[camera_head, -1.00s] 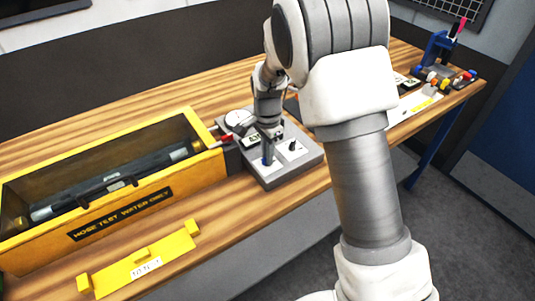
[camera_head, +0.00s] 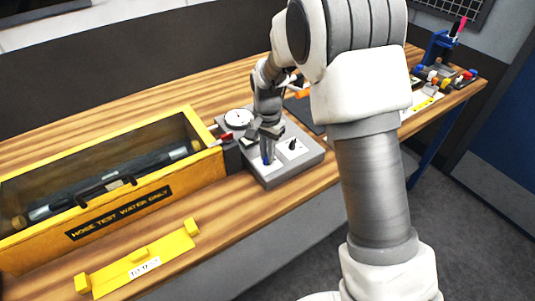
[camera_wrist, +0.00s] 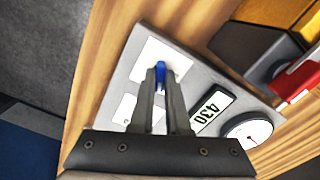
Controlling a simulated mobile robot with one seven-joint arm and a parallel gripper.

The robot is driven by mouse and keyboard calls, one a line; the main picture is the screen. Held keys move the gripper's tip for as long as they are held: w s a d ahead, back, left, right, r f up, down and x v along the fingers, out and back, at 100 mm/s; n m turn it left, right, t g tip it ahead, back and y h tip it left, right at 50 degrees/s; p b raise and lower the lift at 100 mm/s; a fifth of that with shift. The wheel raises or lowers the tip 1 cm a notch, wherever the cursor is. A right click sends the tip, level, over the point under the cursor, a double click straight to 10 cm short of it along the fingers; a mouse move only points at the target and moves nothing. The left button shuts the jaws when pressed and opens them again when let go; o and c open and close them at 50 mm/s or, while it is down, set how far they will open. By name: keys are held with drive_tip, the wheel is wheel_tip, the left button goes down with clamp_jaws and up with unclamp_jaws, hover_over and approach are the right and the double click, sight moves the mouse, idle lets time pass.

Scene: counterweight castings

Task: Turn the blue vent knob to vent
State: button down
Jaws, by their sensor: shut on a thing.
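The blue vent knob (camera_wrist: 160,67) sits on a white plate on the grey control box (camera_head: 290,173). In the wrist view my gripper (camera_wrist: 161,80) has its two fingers on either side of the knob, shut on it. In the head view my gripper (camera_head: 268,157) reaches down to the box, and the knob is mostly hidden by the fingers. A black knob (camera_head: 292,145) stands on the other white plate. The box also carries a round gauge (camera_wrist: 247,132) and a display (camera_wrist: 210,112) reading 430.
A yellow bar (camera_head: 135,270) lies at the front edge. A red-handled part (camera_wrist: 295,80) sits between the boxes. Small coloured parts (camera_head: 440,78) are at the far right.

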drive_tip(key=n, duration=0.6)
drive_tip(key=shift+b, duration=0.35)
drive_tip(key=n, duration=0.6)
drive_tip(key=shift+n, duration=0.4)
drive_tip(key=c, duration=0.9)
unclamp_jaws()
wheel_tip(320, 180, up, 18)
drive_tip(key=shift+f+p, duration=0.25)
drive_tip(key=shift+p, duration=0.15)
